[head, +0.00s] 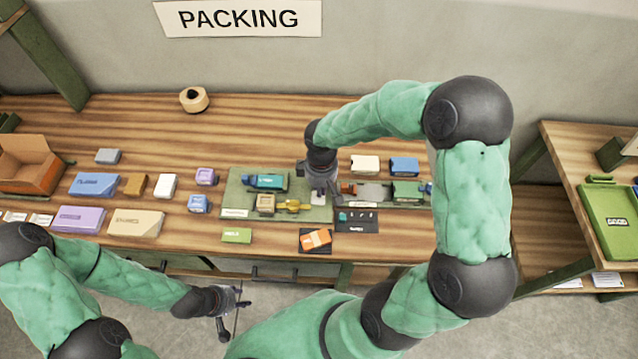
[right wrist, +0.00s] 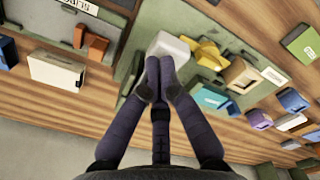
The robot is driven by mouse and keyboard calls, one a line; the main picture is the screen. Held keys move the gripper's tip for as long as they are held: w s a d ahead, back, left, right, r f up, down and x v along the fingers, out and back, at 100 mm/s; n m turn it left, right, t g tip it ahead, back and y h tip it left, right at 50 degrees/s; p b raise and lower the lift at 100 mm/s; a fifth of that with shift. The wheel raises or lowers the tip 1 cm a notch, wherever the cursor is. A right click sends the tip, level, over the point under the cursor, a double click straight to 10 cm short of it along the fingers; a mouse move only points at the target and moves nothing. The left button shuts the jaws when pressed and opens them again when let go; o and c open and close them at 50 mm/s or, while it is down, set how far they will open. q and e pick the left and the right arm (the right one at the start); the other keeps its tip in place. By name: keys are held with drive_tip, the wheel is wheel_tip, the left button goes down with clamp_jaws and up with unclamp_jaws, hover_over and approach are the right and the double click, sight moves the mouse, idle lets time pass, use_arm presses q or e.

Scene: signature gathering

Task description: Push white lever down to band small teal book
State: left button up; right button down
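The small teal book (head: 266,181) lies on the left green station at the back of the bench, between blue parts. The white lever (right wrist: 168,44) is a pale block just beyond my right fingertips. In the head view it is a small pale patch (head: 318,198) mostly under the gripper. My right gripper (right wrist: 160,62) has its fingers together, tips at the lever's edge; contact is unclear. My left gripper (head: 232,316) hangs away from the bench over the floor; its fingers are hard to make out.
A yellow part (head: 293,206) and a tan block (head: 265,203) sit on the same green station (head: 235,212). A second station with a green book (head: 407,191) stands to the right. Several boxes lie to the left. An orange box (head: 316,238) lies near the front edge.

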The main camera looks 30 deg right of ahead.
sight(321, 199)
drive_tip(key=shift+f+b, duration=2.35)
drive_tip(key=shift+f, duration=0.65)
idle(0.5)
drive_tip(key=shift+r, duration=0.15)
idle(0.4)
drive_tip(key=shift+r+p, duration=3.5)
drive_tip(key=shift+r, duration=0.95)
